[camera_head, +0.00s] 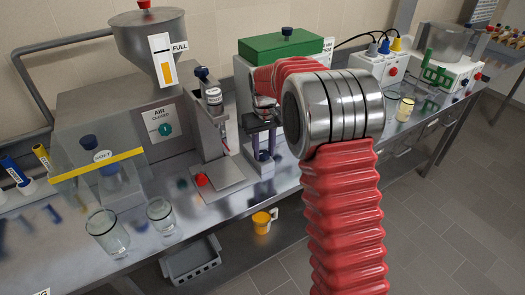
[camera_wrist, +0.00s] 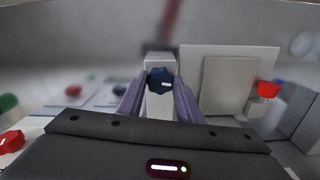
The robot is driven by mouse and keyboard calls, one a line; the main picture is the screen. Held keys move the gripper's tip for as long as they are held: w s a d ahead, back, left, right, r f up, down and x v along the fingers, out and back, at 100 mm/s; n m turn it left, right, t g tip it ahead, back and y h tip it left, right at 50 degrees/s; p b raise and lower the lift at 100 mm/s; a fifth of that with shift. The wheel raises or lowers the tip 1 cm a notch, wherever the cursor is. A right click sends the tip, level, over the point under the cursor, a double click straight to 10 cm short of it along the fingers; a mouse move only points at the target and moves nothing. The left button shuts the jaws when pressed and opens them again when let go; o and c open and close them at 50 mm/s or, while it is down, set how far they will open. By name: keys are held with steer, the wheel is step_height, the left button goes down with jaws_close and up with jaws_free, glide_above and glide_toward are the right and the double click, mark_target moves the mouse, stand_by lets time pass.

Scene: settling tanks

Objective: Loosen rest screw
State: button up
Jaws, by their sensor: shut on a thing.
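The rest screw shows as a dark blue lobed knob (camera_wrist: 160,80) with a small white mark, on the front of a pale upright post (camera_wrist: 159,106) in the wrist view. My gripper (camera_wrist: 158,92) has its two purple fingers on either side of the knob, shut on it. In the head view my gripper (camera_head: 262,148) reaches down to a small grey stand right of the press-like device. The knob is hard to make out there, partly hidden by the fingers and my red-sleeved arm.
A grey device with a red knob (camera_head: 201,179) on its base stands just left of my gripper. A green-lidded box (camera_head: 285,45) is behind. Two glass beakers (camera_head: 108,232) stand at the front left. A yellow mug (camera_head: 262,222) is on the lower shelf.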

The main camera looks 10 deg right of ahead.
mark_target(264, 153)
steer(key=shift+w+d+r+n, duration=0.1)
steer(key=shift+w+d+n, duration=0.05)
steer(key=shift+n, duration=0.75)
steer(key=o, duration=1)
steer(key=shift+o, duration=0.2)
step_height(264, 153, up, 14)
steer(key=shift+f, duration=0.2)
